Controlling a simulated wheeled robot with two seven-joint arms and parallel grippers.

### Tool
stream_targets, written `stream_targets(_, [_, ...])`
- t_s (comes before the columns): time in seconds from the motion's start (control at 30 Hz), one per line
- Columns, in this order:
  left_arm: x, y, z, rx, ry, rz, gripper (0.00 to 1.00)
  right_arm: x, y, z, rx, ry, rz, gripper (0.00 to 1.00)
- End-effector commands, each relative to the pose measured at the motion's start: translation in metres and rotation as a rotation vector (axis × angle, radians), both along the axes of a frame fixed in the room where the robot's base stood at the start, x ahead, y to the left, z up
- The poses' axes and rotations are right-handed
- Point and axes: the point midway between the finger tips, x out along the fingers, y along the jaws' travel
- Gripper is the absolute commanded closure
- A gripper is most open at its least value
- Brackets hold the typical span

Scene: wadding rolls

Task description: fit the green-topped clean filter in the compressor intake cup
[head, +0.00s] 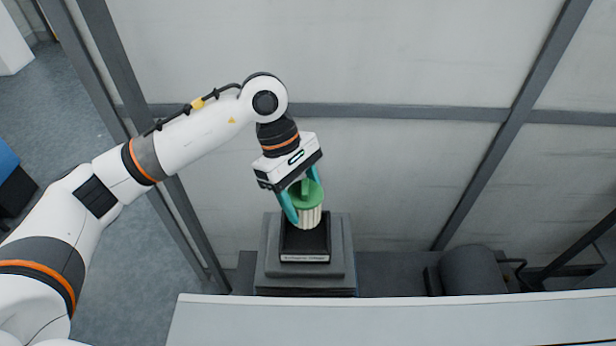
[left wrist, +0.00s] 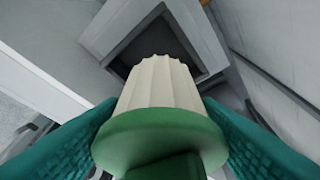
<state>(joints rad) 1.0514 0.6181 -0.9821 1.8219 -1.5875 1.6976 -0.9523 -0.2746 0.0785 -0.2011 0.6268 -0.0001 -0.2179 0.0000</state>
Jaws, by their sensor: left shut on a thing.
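The green-topped clean filter (head: 309,212) has a green cap and a pale ribbed body. My left gripper (head: 302,198) is shut on it by the green top, with teal fingers on both sides. The filter also shows in the left wrist view (left wrist: 157,88), its ribbed end pointing toward a dark square opening. The intake cup (head: 305,257) is a dark square recess on a grey stepped block, with a label strip on its front. The filter is over the cup in the head view; I cannot tell how far its lower end is from it. My right gripper is not in view.
A pale ledge (head: 400,318) runs along the front. A dark cylindrical machine part (head: 472,272) stands right of the block. Pale wall panels with grey frame bars (head: 390,113) stand behind. A blue and black object (head: 10,180) is at the far left.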

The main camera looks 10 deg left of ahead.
Motion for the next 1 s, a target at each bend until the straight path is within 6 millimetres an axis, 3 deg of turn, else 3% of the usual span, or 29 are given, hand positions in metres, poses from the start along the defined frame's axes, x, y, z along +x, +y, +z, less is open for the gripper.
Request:
stream_targets(0.13, [0.000, 0.000, -0.004, 0.000, 0.000, 0.001, 0.68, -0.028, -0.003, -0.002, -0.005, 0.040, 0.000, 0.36])
stream_targets(0.27, [0.000, 0.000, -0.012, 0.001, 0.002, 0.001, 0.68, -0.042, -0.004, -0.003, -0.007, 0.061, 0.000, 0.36])
stream_targets(0.53, [-0.001, 0.000, -0.032, 0.000, 0.002, 0.000, 0.68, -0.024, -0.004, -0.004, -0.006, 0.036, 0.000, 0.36])
stream_targets(0.63, [0.000, 0.000, -0.041, 0.000, 0.000, 0.000, 0.68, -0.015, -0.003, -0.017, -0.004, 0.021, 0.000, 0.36])
stream_targets(1.0, [0.000, 0.000, -0.060, 0.000, 0.000, 0.000, 0.68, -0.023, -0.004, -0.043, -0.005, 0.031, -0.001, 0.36])
